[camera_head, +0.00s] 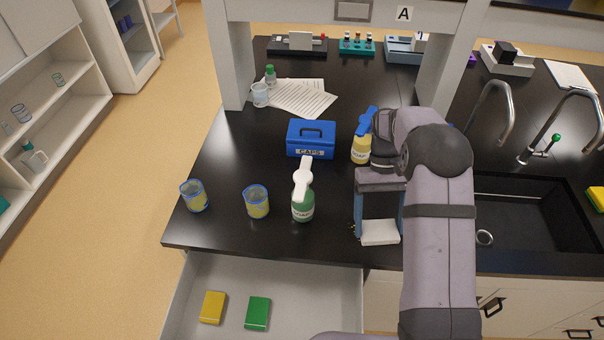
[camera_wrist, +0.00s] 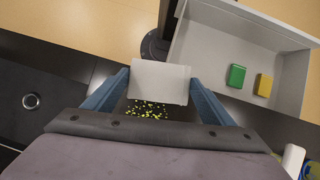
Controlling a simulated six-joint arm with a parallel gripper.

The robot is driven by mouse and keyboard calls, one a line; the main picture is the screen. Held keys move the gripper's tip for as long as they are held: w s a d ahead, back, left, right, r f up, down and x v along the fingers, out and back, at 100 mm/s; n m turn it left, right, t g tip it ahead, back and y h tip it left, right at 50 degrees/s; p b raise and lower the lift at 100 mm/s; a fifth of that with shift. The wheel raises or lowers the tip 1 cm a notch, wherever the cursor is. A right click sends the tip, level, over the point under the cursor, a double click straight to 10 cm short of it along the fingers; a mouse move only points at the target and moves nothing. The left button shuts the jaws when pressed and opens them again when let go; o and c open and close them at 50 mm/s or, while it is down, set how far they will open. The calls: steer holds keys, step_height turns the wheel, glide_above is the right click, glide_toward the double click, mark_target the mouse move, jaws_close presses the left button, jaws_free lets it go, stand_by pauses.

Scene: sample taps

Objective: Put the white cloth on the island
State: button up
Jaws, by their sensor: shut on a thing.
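The white cloth (camera_head: 380,232) is a folded, flat pad between the fingers of my gripper (camera_head: 379,226), close to the front edge of the island's black top (camera_head: 235,165). In the wrist view the white cloth (camera_wrist: 158,82) spans the space between both blue fingertips of my gripper (camera_wrist: 160,78), which is shut on it. I cannot tell whether the cloth touches the top. Yellow-green specks (camera_wrist: 147,109) lie on the dark surface beside the cloth, and part of them is hidden by it and my gripper.
A green spray bottle (camera_head: 302,205), a yellow bottle (camera_head: 361,150), a blue caps box (camera_head: 311,140) and two beakers (camera_head: 257,202) (camera_head: 194,196) stand left. The sink (camera_head: 520,215) is right. An open drawer (camera_head: 275,280) below holds yellow and green sponges.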

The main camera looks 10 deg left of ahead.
steer(key=w+a+f+n+t+h+b, duration=0.25)
steer(key=w+a+n+h, duration=0.2)
steer(key=w+n, duration=0.5)
steer(key=w+a+r+n+t+b, duration=0.2)
steer(key=w+a+n+t+b, duration=0.3)
steer(key=w+a+n+t, duration=0.65)
steer(key=n+g+y+b, duration=0.25)
steer(key=n+y, duration=0.55)
steer(key=n, duration=1)
glide_above(260, 175)
steer(key=s, duration=0.2)
steer(key=shift+s+d+f+p, duration=0.15)
steer(key=shift+f+p, duration=0.5)
steer(key=shift+f, duration=1.95)
steer(key=shift+w+d+f+p, duration=0.15)
steer(key=shift+f+p, duration=0.5)
steer(key=shift+f, duration=1.9)
steer(key=shift+s, duration=0.1)
steer(key=shift+f, duration=0.2)
steer(key=o, duration=1.1)
